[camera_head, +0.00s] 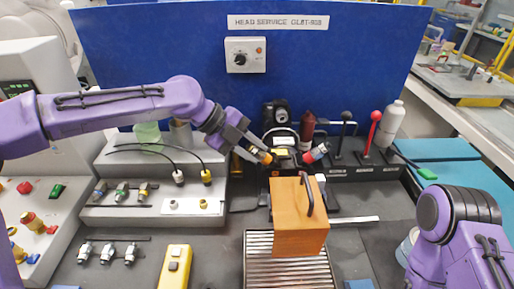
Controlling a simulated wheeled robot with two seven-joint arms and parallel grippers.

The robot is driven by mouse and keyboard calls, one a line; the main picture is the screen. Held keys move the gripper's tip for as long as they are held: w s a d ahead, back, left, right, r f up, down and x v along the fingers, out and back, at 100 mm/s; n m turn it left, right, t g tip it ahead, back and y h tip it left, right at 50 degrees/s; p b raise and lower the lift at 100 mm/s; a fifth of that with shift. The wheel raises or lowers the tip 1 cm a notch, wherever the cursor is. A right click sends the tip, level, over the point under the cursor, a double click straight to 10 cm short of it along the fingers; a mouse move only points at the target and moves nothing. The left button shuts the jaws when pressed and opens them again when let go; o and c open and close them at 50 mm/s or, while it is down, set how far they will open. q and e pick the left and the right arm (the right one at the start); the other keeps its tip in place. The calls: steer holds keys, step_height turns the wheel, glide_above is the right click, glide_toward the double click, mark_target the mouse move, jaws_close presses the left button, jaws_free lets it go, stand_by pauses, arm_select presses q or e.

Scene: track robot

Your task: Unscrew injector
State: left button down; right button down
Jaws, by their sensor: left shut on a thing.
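My left gripper (260,152) reaches in from the left and is shut at the left side of a small black-and-yellow unit (284,157) behind the orange block. A small orange-tipped part (267,158), which looks like an injector, is at its fingertips; the fingers partly hide it. I cannot tell whether it is still seated in the unit. A red-and-white part (317,152) sticks out from the unit's right side. Similar small injector-like parts (122,192) stand in a row on the grey stepped rack at the left. My right gripper is not in view.
An orange block (298,225) with a dark handle stands on a ribbed metal plate (262,272) in front of the unit. Black and red levers (372,130) and a white bottle (391,125) stand behind right. A yellow control box (174,267) lies at the front. My right arm is at the lower right.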

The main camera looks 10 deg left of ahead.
arm_select(q)
steer(key=shift+r+n+p, duration=0.15)
steer(key=shift+n+p, duration=0.25)
steer(key=shift+p, duration=0.15)
steer(key=n+p, duration=0.3)
steer(key=shift+n+p, duration=0.3)
steer(key=n+p, duration=0.3)
steer(key=shift+n, duration=0.3)
steer(key=n, duration=0.3)
steer(key=shift+n, duration=0.4)
